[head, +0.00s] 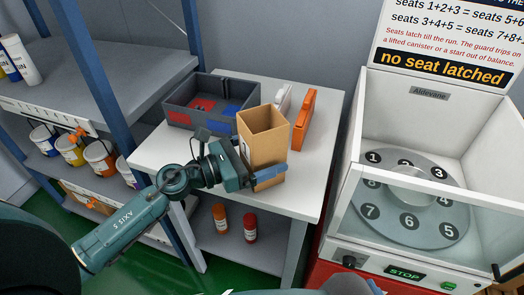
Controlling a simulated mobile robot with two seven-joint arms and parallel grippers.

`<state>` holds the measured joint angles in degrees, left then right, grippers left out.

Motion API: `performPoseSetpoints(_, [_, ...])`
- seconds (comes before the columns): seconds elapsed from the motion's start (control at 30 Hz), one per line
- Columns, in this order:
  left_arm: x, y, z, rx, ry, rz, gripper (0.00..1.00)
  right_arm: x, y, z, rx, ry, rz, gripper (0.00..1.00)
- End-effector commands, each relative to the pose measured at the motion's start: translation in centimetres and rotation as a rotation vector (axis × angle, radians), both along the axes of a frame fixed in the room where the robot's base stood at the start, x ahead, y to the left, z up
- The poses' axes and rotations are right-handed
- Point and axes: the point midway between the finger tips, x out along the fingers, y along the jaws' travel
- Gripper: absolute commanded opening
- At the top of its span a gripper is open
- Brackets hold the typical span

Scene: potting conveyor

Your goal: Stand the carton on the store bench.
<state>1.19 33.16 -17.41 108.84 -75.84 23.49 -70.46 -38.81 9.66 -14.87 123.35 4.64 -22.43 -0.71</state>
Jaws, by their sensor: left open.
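The carton (264,138) is a tan, open-topped box. It stands upright at the white-topped bench (300,185), near its front edge; its base is partly hidden, so I cannot tell for sure that it rests on the top. My left gripper (262,167) is open at the carton's lower front, with a blue finger across its lower right face. The other finger is partly hidden, and I cannot tell whether either touches the carton.
A grey divided bin (180,118) with red and blue contents stands behind the carton. An orange case (303,120) and a white one (283,101) stand right of it. Two bottles (250,228) are on the lower shelf. A numbered-seat machine (425,170) stands right; shelving (75,75) stands left.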

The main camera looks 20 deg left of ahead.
Motion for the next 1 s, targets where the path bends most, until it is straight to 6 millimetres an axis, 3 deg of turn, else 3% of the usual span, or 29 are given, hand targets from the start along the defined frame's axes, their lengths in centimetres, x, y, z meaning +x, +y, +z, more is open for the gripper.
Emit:
performPoseSetpoints(0.23, [-0.3, 0.3, 0.1, 0.001, 0.001, 0.001, 0.92, -0.1, 0.0, -0.4, -0.007, 0.006, 0.006, 0.36])
performPoseSetpoints(0.5, [-3.9, 4.1, -0.4, 0.004, 0.004, 0.001, 0.92, -0.1, 0.2, -2.1, 0.018, 0.008, 0.004, 0.36])
performPoseSetpoints(0.7, [-6.5, 6.8, -0.2, 0.003, 0.003, 0.000, 0.92, 0.2, 0.1, -2.1, 0.045, -0.006, -0.004, 0.36])
performPoseSetpoints(1.0, [-8.1, 8.7, 0.2, 0.000, 0.000, 0.000, 0.92, 0.3, 0.3, -2.0, 0.070, -0.009, -0.016, 0.36])
